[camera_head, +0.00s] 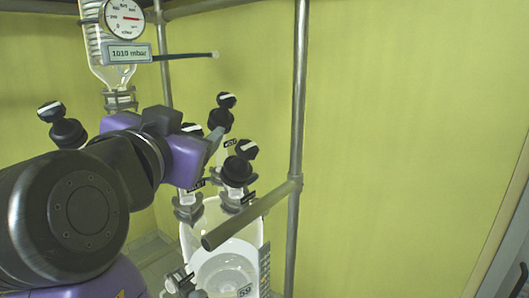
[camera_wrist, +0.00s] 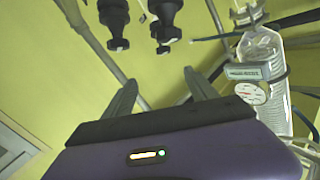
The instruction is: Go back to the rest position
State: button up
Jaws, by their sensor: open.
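My gripper (camera_wrist: 157,92) is open in the wrist view, with its two grey fingers spread apart and nothing between them. In the head view my purple and black arm reaches in from the lower left, and my gripper (camera_head: 214,146) is at the glass reactor's black-capped valves. One black valve (camera_head: 237,171) stands just right of the fingers, and another (camera_head: 221,113) rises behind them. Whether the fingers touch a valve cannot be told. In the wrist view two black valve caps (camera_wrist: 116,22) hang beyond the fingertips.
A glass vessel with a round gauge (camera_head: 124,18) and a 1010 mbar display (camera_head: 128,53) hangs at the upper left. A metal pole (camera_head: 298,90) and a horizontal bar (camera_head: 250,218) stand close to the right of my gripper. The reactor's white bowl (camera_head: 225,270) is below. The right side is clear.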

notch_tip(320, 180, down, 14)
jog(key=r+n+t+y, duration=0.1)
jog(key=n+t+y, duration=0.1)
jog(key=n+y, duration=0.45)
jog(key=s+d+f+n+y+b, duration=0.1)
jog(key=s+d+f+n, duration=0.1)
jog(key=s+d+f, duration=0.35)
jog(key=s+d+f+n+y+b, duration=0.1)
jog(key=s+d+f+n, duration=0.15)
jog(key=f, duration=0.55)
jog(key=s+d+f+m+g+h+b, duration=0.1)
jog(key=s+d+f+m+h, duration=0.1)
jog(key=s+d+f, duration=0.4)
jog(key=s+d+f+m+g+h+b, duration=0.1)
jog(key=s+d+f, duration=0.6)
jog(key=s, duration=0.8)
jog(key=s+d+f+m+g+h+b, duration=0.1)
jog(key=s+d+f+m+g+h, duration=0.1)
jog(key=s+d+f, duration=0.4)
jog(key=s+d+m+h, duration=0.1)
jog(key=s+d+h, duration=0.1)
jog(key=s+d, duration=0.2)
jog(key=shift+s+d+f+g, duration=0.15)
jog(key=shift+s+f+g, duration=0.1)
jog(key=shift+s+g, duration=0.25)
